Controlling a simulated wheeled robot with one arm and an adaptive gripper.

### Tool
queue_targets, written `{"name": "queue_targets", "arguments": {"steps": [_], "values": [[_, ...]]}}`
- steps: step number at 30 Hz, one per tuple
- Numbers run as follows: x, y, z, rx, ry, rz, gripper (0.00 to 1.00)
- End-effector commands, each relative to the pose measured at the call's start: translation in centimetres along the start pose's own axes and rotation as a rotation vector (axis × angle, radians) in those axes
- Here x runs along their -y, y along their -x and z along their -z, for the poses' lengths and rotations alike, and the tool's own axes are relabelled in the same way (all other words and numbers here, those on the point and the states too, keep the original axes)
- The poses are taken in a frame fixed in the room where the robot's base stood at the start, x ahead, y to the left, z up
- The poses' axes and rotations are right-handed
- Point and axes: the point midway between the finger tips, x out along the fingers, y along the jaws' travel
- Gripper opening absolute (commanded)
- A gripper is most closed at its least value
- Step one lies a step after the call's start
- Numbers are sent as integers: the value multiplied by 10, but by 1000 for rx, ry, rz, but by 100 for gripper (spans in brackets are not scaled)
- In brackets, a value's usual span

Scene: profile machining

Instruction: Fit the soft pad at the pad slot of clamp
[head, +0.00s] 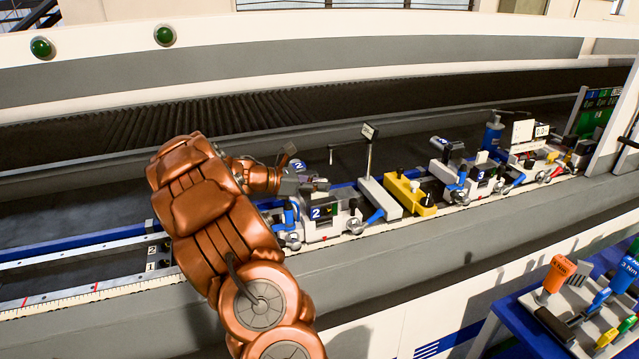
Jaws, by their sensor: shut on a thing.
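My gripper (318,184) is at the end of my copper-coloured arm, just above and behind the clamp marked 2 (320,212). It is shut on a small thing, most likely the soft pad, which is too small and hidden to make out. The clamp is a grey block with a blue number plate and blue and black handles. Its pad slot cannot be made out from here. I cannot tell whether the gripper or the pad touches the clamp.
A grey block with a post (378,196) and a yellow block (410,193) stand right of the clamp. The clamp marked 3 (480,176) is farther right. A rail with a scale (70,300) runs along the front. A blue side table (520,318) holds tools at lower right.

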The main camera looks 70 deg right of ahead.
Motion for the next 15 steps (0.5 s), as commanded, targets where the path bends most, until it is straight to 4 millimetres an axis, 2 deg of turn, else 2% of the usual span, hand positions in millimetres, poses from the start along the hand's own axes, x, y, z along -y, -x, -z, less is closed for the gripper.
{"name": "queue_targets", "arguments": {"steps": [8, 9, 15], "values": [[0, -1, 3, 0, 0, 0, 0], [0, -1, 3, -1, 0, 0, 15], [0, -1, 4, -1, 1, 1, 35]]}}
